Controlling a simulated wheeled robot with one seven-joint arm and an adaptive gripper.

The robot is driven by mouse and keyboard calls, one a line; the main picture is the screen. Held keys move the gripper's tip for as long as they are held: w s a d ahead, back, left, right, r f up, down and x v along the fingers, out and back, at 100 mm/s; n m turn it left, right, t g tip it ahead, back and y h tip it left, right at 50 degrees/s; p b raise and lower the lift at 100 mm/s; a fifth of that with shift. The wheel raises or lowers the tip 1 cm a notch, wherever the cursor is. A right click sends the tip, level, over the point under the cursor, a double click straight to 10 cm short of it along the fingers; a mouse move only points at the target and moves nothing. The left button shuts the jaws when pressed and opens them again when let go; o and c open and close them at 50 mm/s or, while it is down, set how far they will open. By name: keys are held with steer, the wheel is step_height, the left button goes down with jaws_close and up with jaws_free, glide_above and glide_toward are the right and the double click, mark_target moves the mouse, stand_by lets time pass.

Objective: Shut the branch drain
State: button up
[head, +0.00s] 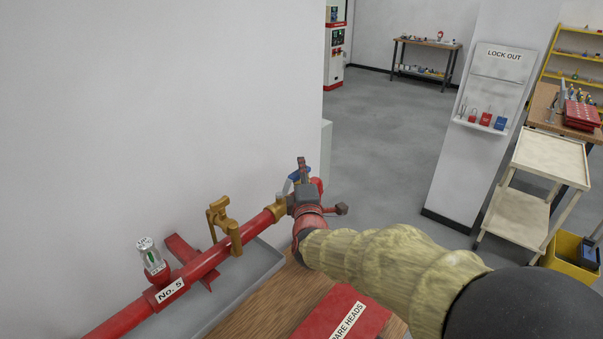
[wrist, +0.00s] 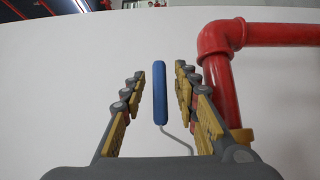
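A blue lever handle (wrist: 159,92) on a thin grey stem stands upright in the wrist view, between the two fingers of my gripper (wrist: 159,72). My gripper is open. A gap shows on each side of the lever, with the right finger closer. In the head view, my gripper (head: 302,168) is at the far end of the red pipe (head: 205,265). A bit of blue handle (head: 299,174) shows beside it, largely hidden by my gripper. The valve body under the lever cannot be made out.
The pipe carries a "No. 5" label (head: 171,291), a sight glass (head: 152,257) and a brass fitting (head: 222,222). In the wrist view, a red elbow pipe (wrist: 222,50) stands close to the right finger. A red "spare heads" box (head: 343,317) lies on the wooden bench (head: 258,305).

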steer(key=shift+c, duration=0.7)
jaws_close()
